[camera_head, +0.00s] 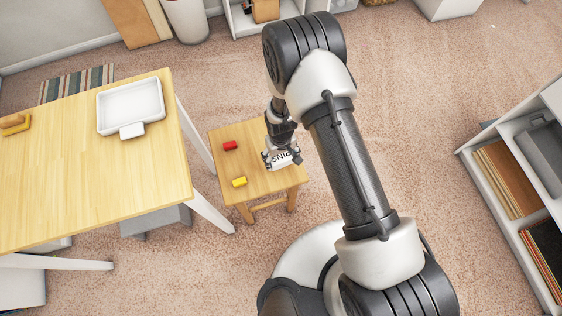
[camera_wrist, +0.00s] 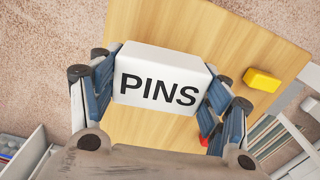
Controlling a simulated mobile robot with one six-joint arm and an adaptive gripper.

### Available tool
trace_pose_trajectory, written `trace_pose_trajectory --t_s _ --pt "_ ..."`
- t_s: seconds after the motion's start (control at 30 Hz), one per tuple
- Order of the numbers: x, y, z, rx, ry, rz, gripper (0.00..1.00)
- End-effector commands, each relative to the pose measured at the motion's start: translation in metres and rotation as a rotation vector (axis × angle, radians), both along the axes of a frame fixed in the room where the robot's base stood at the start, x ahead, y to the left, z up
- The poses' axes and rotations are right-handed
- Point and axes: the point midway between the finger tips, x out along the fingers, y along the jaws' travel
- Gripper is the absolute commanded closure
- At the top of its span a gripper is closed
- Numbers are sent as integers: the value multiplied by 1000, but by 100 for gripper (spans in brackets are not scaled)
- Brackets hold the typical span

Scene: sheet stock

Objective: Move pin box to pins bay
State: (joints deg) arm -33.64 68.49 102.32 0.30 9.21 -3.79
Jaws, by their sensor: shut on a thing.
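The pin box is a white block with PINS in black on its face; it shows in the wrist view (camera_wrist: 160,72) and, upside down, in the head view (camera_head: 283,160). My gripper (camera_head: 281,156) is shut on it, with a finger pressed to each short side in the wrist view (camera_wrist: 160,92). The box is at the small wooden stool (camera_head: 258,184), near the right part of its top. I cannot tell whether it touches the stool or hangs just above it. No bay marked for pins can be made out in either view.
A red block (camera_head: 230,145) and a yellow block (camera_head: 239,182) lie on the stool, left of the box. A wooden table (camera_head: 70,180) at left bears a white tray (camera_head: 131,132). A white shelf unit (camera_head: 507,160) stands at right. Carpet between is clear.

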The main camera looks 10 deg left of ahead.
Motion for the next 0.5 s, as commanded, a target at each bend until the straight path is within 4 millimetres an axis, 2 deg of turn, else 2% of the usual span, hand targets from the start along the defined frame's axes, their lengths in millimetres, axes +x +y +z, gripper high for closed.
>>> trace_pose_trajectory --t_s 0.5 --pt "0 0 26 1 -1 0 78"
